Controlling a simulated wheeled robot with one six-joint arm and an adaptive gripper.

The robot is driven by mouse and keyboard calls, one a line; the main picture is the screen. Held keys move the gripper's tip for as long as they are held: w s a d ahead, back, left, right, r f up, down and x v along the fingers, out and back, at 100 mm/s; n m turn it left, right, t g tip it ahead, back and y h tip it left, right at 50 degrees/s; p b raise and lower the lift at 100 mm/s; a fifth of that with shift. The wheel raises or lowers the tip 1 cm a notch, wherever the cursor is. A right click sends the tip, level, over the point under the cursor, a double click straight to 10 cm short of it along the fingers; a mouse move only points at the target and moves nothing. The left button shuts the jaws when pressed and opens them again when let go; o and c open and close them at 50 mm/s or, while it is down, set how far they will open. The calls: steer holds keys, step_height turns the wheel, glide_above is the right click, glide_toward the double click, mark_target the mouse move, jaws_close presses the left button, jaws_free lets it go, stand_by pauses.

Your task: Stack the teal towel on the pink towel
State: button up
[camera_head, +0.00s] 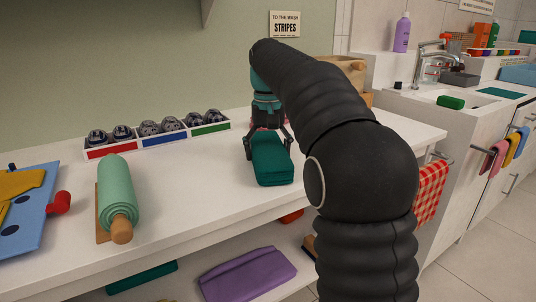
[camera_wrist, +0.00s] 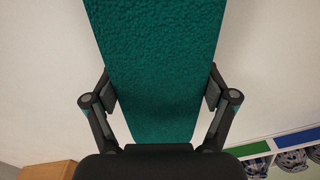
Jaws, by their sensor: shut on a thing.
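The teal towel (camera_head: 272,165) is a folded, thick dark-teal block on or just above the white counter; I cannot tell whether it touches. My gripper (camera_head: 268,147) points down and is shut on its far part, with a finger on each side. In the wrist view the teal towel (camera_wrist: 155,70) fills the middle between the two fingers of my gripper (camera_wrist: 160,95). A small pinkish patch shows behind my gripper in the head view, mostly hidden, and I cannot tell whether it is the pink towel. A pink cloth (camera_head: 493,158) hangs on the rail at right.
A divided tray (camera_head: 165,139) with dark rolled items stands at the back. A green roll on a wooden rolling pin (camera_head: 121,230) and a blue board (camera_head: 30,225) lie at left. A purple folded cloth (camera_head: 247,273) is on the lower shelf. The counter left of the towel is clear.

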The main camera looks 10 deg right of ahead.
mark_target(268, 145)
steer(key=shift+f, duration=0.15)
steer(key=o, duration=0.7)
steer(key=shift+o, duration=0.2)
step_height(268, 145, up, 12)
steer(key=shift+f+p, duration=0.2)
steer(key=shift+p, duration=0.8)
steer(key=shift+r, duration=0.3)
